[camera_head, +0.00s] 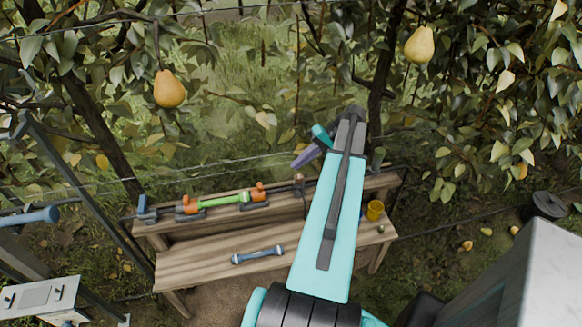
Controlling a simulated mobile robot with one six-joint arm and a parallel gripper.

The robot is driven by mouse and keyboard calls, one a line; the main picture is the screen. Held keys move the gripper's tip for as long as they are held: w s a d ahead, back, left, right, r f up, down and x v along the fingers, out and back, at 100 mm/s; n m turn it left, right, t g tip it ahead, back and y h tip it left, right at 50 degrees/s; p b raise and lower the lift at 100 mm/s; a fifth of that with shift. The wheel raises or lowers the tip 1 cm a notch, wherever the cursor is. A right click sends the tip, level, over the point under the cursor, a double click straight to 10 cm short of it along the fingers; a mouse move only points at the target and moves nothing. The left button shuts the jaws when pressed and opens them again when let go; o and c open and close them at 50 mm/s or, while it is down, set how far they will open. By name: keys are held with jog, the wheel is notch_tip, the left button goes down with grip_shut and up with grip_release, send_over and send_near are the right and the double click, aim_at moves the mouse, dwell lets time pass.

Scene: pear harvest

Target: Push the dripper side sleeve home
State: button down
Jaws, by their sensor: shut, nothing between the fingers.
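A green tube (222,199) lies along the bench's raised back shelf, held in cradles. An orange fitting (258,192) is at its right end and another orange fitting (188,205) at its left. Which of them is the dripper side sleeve, and how far it is seated, I cannot tell at this size. My teal arm reaches up across the middle of the view. A purple part at its far end, seemingly my gripper (299,163), shows left of the arm, above and right of the tube and apart from it. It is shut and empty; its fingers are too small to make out.
The wooden bench (190,267) carries a blue-grey tool (257,255) on its front board. A yellow cup (374,210) stands at its right end. Wires, leafy branches and hanging pears (169,90) lie beyond. A metal post frame stands at left.

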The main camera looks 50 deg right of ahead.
jog(key=p, duration=0.3)
send_near(257, 191)
notch_tip(257, 191, down, 2)
jog(key=d, duration=0.2)
jog(key=shift+w+a+f+p, duration=0.15)
jog(key=shift+w+a+p, duration=0.3)
jog(key=shift+a, duration=0.3)
jog(key=shift+w+a+f+p, duration=0.1)
jog(key=shift+w+a+p, duration=0.25)
jog(key=shift+a+p, duration=0.3)
jog(key=shift+a, duration=0.1)
